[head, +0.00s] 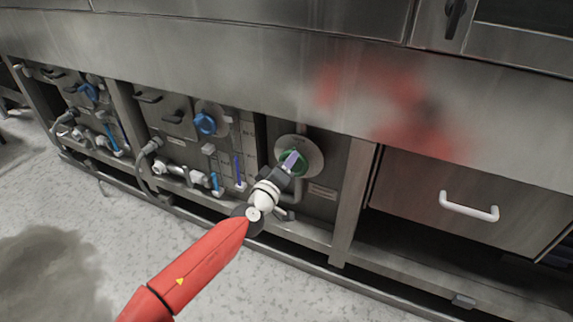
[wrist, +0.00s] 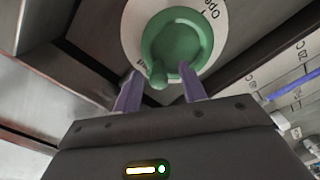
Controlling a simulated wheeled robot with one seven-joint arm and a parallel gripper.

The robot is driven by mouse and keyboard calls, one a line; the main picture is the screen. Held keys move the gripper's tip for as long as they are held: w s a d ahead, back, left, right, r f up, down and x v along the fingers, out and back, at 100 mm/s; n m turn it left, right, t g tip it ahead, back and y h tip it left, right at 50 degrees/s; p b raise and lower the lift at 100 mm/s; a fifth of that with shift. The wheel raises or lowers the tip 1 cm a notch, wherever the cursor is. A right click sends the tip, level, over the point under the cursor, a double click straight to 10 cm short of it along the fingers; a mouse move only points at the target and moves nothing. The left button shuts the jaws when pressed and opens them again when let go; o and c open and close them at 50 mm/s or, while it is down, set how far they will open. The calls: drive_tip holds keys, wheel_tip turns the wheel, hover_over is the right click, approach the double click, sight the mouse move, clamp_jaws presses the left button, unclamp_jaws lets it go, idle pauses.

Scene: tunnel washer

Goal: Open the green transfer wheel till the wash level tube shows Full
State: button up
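The green wheel (wrist: 180,40) sits on a pale round plate with the word "Open" at its edge; its knob points toward my gripper. In the head view the green wheel (head: 285,157) is partly covered by my gripper (head: 292,162). In the wrist view my gripper (wrist: 158,74) is open, one finger on each side of the knob; I cannot tell whether they touch it. A level tube (head: 238,166) with blue-violet fill stands left of the wheel on a marked panel. It also shows at the right of the wrist view (wrist: 297,87).
A blue wheel (head: 205,123) and another blue wheel (head: 88,92) are on panels further left, with pipes and hoses below. A drawer front with a white handle (head: 468,207) is at the right. A steel post (head: 353,205) stands between. Pale floor (head: 120,225) is open in front.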

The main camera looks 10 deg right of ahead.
drive_tip(key=v, duration=0.7)
drive_tip(key=shift+s+a+b, duration=0.2)
drive_tip(key=shift+s+b, duration=0.1)
drive_tip(key=shift+b, duration=0.05)
